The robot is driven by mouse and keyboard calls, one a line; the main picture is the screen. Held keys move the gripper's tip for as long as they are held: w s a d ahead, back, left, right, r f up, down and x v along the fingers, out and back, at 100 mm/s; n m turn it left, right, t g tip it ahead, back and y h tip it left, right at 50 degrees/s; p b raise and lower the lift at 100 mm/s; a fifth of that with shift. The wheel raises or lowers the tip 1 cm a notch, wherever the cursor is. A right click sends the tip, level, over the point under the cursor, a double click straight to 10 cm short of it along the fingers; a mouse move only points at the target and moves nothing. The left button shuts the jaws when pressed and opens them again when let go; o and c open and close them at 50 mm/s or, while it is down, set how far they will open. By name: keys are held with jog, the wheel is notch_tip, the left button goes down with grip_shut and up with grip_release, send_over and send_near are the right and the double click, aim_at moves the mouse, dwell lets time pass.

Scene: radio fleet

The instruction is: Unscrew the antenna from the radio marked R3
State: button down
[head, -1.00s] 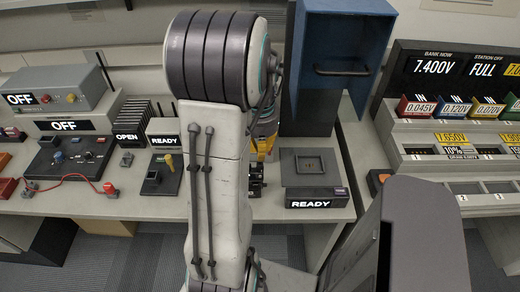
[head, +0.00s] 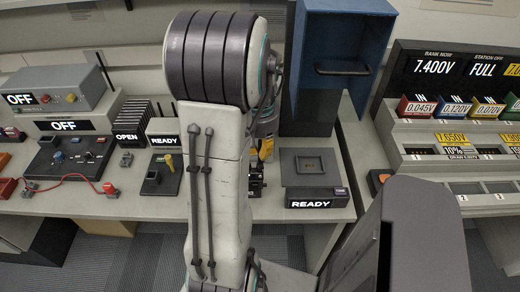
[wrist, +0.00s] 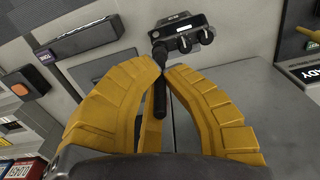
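In the wrist view a dark radio (wrist: 182,34) with two knobs stands beyond my fingertips. The small label on its top is too blurred to read. Its black antenna (wrist: 160,98) points toward the camera, with its far end at the radio. My gripper's yellow fingers (wrist: 162,70) close in on the antenna from both sides, the tips against it near the radio. I cannot tell whether the antenna's thread is loose. In the head view my arm hides most of this, and only a bit of the yellow gripper (head: 265,149) and the dark radio (head: 256,181) show.
A grey pad with a READY sign (head: 312,198) lies right of the radio. A blue bin (head: 343,50) stands behind it. To the left are a black holder with a yellow-topped piece (head: 162,178) and a board with a red cable (head: 72,158). A battery bank (head: 455,120) is at right.

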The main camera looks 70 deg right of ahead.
dwell(0.3)
jog(key=n, duration=0.4)
jog(key=shift+n, duration=0.3)
jog(key=shift+n, duration=2.3)
jog(key=c, duration=1.3)
grip_release()
jog(key=shift+c, duration=0.2)
